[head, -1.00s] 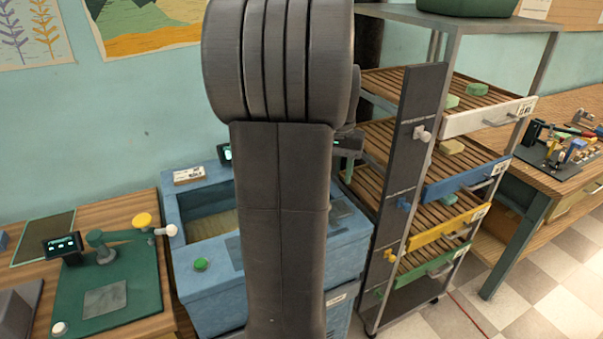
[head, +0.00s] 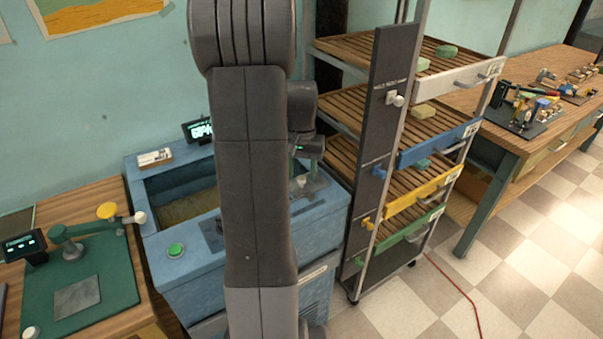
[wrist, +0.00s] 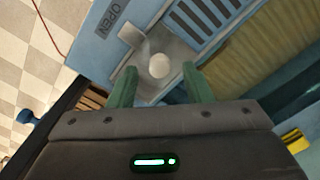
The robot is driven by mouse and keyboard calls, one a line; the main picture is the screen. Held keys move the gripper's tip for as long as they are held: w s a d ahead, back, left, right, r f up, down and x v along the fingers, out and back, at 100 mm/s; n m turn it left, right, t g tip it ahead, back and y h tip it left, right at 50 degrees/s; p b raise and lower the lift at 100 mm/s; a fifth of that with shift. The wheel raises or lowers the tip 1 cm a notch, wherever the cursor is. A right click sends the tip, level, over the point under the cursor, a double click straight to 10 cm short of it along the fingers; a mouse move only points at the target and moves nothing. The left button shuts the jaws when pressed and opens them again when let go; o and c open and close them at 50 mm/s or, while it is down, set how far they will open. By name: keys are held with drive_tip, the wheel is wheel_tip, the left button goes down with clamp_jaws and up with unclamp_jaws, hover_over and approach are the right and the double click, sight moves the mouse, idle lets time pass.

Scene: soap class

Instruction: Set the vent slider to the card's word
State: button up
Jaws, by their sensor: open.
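The vent slider's pale round knob (wrist: 159,66) sits on a grey plate beside dark vent slots (wrist: 208,14) on the blue unit. The word OPEN (wrist: 113,16) is printed near one end. My gripper (wrist: 159,72) is open, its green fingers on either side of the knob in the wrist view, with gaps between. I cannot tell how deep the fingers reach. In the head view my gripper (head: 311,170) is just over the small pale knob (head: 300,181), partly hidden by my arm.
The blue unit (head: 174,297) has an open basin, a green button (head: 176,250) and a lit display (head: 197,130). A drying rack (head: 391,60) with coloured tray fronts stands close on the right. A wooden bench with a green mat (head: 110,285) is at left.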

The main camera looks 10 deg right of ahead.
drive_tip(key=shift+f, duration=0.7)
clamp_jaws()
drive_tip(key=shift+s+a, duration=0.3)
drive_tip(key=shift+a, duration=0.55)
drive_tip(key=shift+s+a, duration=0.35)
drive_tip(key=shift+a, duration=0.55)
drive_tip(key=shift+s+a, duration=0.3)
drive_tip(key=shift+a, duration=0.55)
unclamp_jaws()
wheel_tip(320, 180, up, 14)
drive_tip(key=shift+b, duration=0.3)
